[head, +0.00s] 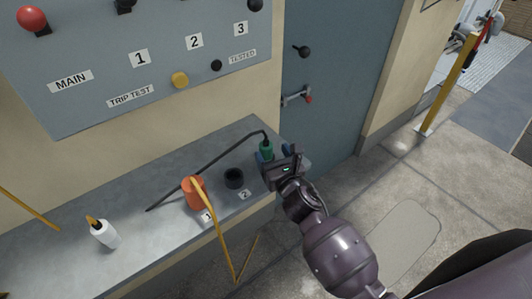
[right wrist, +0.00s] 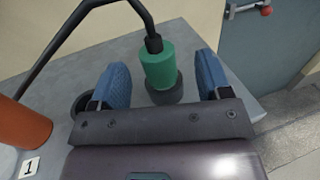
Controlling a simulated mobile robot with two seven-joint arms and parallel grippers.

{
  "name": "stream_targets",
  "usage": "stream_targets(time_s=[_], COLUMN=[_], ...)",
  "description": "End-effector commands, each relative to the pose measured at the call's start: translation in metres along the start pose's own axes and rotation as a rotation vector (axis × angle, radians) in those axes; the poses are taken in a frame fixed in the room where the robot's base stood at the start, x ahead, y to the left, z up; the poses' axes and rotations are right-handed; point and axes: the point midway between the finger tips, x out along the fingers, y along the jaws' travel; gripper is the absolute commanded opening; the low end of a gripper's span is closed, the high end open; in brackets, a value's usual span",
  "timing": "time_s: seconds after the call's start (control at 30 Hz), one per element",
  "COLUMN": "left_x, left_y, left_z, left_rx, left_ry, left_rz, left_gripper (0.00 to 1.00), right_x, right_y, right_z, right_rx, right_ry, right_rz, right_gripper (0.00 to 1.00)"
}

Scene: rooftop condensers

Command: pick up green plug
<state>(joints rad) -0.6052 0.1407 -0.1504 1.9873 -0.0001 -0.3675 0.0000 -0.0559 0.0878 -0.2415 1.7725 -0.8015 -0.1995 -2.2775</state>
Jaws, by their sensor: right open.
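The green plug (head: 266,148) stands upright at the right end of the grey bench, with a black cable coming from its top. In the right wrist view the green plug (right wrist: 158,68) sits on a dark round base (right wrist: 166,96). My right gripper (head: 273,156) is open. In the right wrist view its blue fingers (right wrist: 163,78) lie one on each side of the plug, with a visible gap to each finger. The lower part of the base is hidden behind the gripper body. My left gripper is not in view.
The black cable (head: 195,175) crosses the bench. A switch panel (head: 140,60) and blue-grey door (head: 335,60) stand behind.

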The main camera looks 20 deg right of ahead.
Motion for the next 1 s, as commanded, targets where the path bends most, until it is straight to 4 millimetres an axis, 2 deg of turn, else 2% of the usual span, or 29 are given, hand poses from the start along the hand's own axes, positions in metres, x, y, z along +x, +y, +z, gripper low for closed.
stream_targets(time_s=[0.17, 0.43, 0.77, 0.8, 0.87, 1.0], left_x=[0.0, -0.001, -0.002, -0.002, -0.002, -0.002], left_y=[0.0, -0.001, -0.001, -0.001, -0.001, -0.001], left_z=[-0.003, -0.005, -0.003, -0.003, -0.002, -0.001], left_rx=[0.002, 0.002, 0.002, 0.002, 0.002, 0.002], left_ry=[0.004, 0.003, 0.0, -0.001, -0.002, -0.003], left_rz=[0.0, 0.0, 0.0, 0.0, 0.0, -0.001], left_gripper=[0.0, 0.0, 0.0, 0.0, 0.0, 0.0], right_x=[0.013, 0.047, 0.054, 0.054, 0.054, 0.054], right_y=[0.001, 0.004, 0.004, 0.004, 0.004, 0.004], right_z=[0.001, 0.0, 0.0, 0.0, 0.0, 0.0], right_rx=[0.002, 0.002, 0.001, 0.001, 0.001, 0.001], right_ry=[-0.001, 0.001, 0.001, 0.001, 0.001, 0.001], right_rz=[-0.001, 0.0, 0.0, 0.0, 0.0, 0.0], right_gripper=[0.71, 0.71, 0.71, 0.69, 0.6, 0.39])
